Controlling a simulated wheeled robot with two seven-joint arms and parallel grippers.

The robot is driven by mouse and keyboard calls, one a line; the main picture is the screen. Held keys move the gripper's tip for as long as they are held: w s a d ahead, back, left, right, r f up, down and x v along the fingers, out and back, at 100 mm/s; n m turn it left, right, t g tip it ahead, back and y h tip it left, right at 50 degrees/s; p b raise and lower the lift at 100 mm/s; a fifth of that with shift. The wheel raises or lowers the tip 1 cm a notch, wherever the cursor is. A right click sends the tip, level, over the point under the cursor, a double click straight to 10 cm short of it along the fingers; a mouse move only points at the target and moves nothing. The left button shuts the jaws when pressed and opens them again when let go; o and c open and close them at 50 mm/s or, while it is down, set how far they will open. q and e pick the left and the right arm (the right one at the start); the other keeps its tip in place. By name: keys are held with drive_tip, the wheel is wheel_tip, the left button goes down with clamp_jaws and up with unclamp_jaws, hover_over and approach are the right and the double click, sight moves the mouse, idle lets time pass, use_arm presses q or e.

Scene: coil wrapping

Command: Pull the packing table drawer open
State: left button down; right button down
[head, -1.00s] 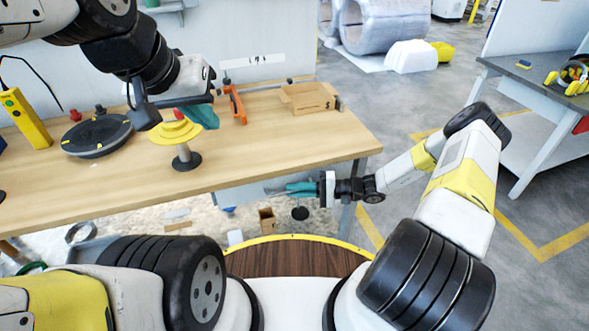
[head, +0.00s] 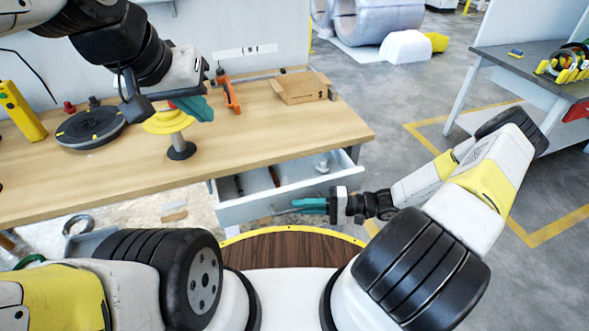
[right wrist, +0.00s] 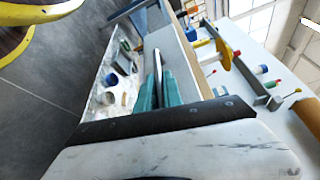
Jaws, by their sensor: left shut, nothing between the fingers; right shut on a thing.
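The packing table (head: 110,175) has a grey-white drawer (head: 262,206) that stands partly open at its front right, with its inside showing from above. My right gripper (head: 305,204) is at the drawer front, its teal fingers shut on the drawer handle (head: 282,211). In the right wrist view, the teal fingers (right wrist: 158,88) are closed together along the pale drawer panel. My left gripper (head: 195,105) hangs over the table behind the yellow spool stand (head: 170,121), shut and apart from the drawer. Its fingertips are partly hidden.
Inside the drawer lie a dark item, a brown item and a pale round item (head: 322,163). On the table are a black disc (head: 90,127), an orange clamp (head: 228,93) and a cardboard box (head: 302,88). A second bench (head: 530,72) stands at right; open floor lies between.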

drive_tip(key=s+d, duration=0.2)
drive_tip(key=s, duration=0.6)
drive_tip(key=s+d, duration=0.3)
drive_tip(key=s, duration=0.4)
drive_tip(key=shift+s, duration=0.35)
drive_tip(key=shift+d, duration=0.1)
drive_tip(key=c, duration=1.5)
unclamp_jaws()
drive_tip(key=shift+d, duration=0.1)
drive_tip(key=d, duration=0.7)
drive_tip(key=shift+s+d+r, duration=0.25)
drive_tip(key=shift+d, duration=0.05)
drive_tip(key=shift+d, duration=0.1)
